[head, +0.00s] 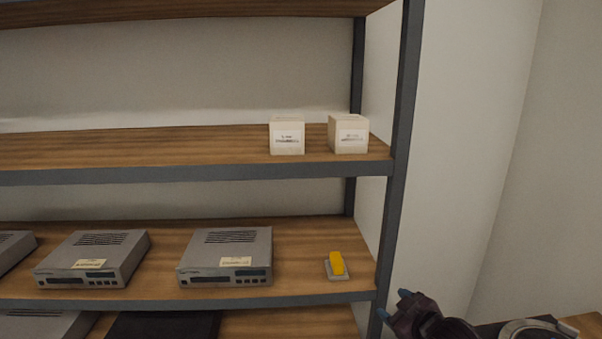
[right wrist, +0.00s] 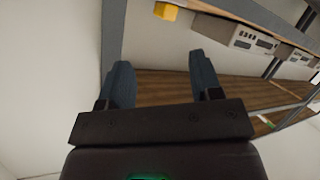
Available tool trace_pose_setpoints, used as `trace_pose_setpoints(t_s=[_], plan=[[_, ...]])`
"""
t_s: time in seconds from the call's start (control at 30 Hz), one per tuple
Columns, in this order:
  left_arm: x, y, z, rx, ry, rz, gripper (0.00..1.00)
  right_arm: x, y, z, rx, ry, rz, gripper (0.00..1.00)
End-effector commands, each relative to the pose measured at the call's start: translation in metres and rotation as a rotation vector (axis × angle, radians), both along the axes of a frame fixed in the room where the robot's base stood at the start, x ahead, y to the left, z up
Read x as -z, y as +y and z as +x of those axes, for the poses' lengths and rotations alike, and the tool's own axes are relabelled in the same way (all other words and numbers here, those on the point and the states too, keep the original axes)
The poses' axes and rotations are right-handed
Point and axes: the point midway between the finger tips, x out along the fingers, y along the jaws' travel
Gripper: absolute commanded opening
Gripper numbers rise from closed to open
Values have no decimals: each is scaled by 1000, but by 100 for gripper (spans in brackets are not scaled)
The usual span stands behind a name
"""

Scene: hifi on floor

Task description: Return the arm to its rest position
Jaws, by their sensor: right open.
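My right gripper (head: 393,306) is at the lower right of the head view, just right of the shelf's corner post. In the right wrist view my right gripper (right wrist: 163,80) shows two blue fingers spread apart, with nothing between them. A yellow block (head: 337,263) sits on a small grey base (head: 340,277) at the right end of the lower shelf, left of my gripper and apart from it. The yellow block also shows at the top of the right wrist view (right wrist: 166,11). My left gripper is not in either view.
The shelf post (head: 401,150) stands close beside my right gripper. Grey hi-fi units (head: 225,257) stand on the lower shelf. Two pale boxes (head: 287,136) sit on the shelf above. A wooden surface with a round object (head: 538,330) is at the bottom right. White wall lies behind.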

Motion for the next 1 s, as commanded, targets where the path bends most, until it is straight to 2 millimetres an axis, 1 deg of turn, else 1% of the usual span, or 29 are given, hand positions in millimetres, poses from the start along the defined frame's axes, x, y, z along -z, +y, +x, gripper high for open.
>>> trace_pose_setpoints(t_s=[0.03, 0.17, 0.37, 0.4, 0.47, 0.5, 0.57, 0.6, 0.67, 0.7, 0.8, 0.9, 1.0], plan=[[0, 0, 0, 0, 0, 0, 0, 9, 2, -16, 21, -10, 48, 59], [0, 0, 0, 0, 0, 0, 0, 24, -2, -50, 81, -42, 139, 59], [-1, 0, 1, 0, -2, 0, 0, 55, -20, -109, 198, -43, 215, 59], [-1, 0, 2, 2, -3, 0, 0, 62, -25, -121, 225, -37, 223, 59], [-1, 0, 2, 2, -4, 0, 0, 74, -33, -141, 267, -17, 232, 59], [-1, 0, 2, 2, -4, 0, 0, 83, -37, -155, 295, 1, 237, 59], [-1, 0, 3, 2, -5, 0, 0, 97, -45, -177, 341, 34, 244, 59], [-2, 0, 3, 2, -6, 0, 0, 107, -49, -192, 370, 59, 253, 59], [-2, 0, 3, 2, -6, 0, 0, 121, -55, -214, 412, 100, 266, 59], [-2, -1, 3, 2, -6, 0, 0, 131, -58, -228, 436, 125, 271, 59], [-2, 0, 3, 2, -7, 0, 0, 152, -62, -259, 483, 186, 280, 59], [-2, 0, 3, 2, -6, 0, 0, 164, -63, -280, 508, 225, 283, 59], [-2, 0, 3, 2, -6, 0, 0, 170, -65, -291, 517, 246, 278, 59]])
